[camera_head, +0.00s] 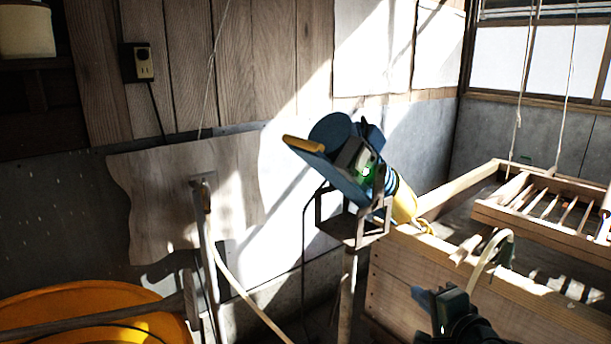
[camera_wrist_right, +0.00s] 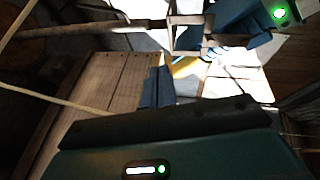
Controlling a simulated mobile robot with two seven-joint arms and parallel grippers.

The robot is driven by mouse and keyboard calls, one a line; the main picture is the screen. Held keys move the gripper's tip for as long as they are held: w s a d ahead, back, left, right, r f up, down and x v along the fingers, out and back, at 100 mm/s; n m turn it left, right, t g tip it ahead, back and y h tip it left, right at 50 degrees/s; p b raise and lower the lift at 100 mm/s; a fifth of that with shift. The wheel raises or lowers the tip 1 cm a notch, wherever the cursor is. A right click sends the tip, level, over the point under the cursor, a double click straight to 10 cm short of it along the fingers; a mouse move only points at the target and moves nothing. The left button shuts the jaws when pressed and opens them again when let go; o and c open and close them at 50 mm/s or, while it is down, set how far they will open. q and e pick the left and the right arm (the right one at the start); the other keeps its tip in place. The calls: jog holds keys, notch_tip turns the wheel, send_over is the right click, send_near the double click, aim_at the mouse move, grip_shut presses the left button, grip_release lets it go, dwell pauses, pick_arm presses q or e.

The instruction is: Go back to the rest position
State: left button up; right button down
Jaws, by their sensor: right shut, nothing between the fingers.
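My right gripper (camera_head: 437,298) is low in the head view, in front of the wooden vat's near wall. In the right wrist view its two dark blue fingers (camera_wrist_right: 157,88) are together with nothing between them. The slatted wooden mould (camera_head: 535,208) hangs on cords over the vat at the right of the head view and is apart from the gripper. My left gripper does not show in either view.
A blue device with a green light (camera_head: 350,155) sits on a metal stand (camera_head: 352,230) left of the vat (camera_head: 430,268). A yellow tub (camera_head: 85,305) is at lower left. A pale curved handle or hose (camera_head: 489,256) rises beside the right gripper.

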jog(key=s+a+f+n+g+p, duration=0.1)
jog(key=s+a+f+n, duration=0.3)
jog(key=s+f+n, duration=0.4)
jog(key=s+a+f+n+g+p, duration=0.1)
jog(key=s+a+f+n+g, duration=0.2)
jog(key=s+f+n, duration=0.5)
jog(key=s+a+f, duration=0.1)
jog(key=s+f, duration=0.2)
jog(key=s, duration=0.6)
jog(key=shift+a+p, duration=0.3)
jog(key=shift+s+h, duration=0.15)
jog(key=shift+h, duration=0.15)
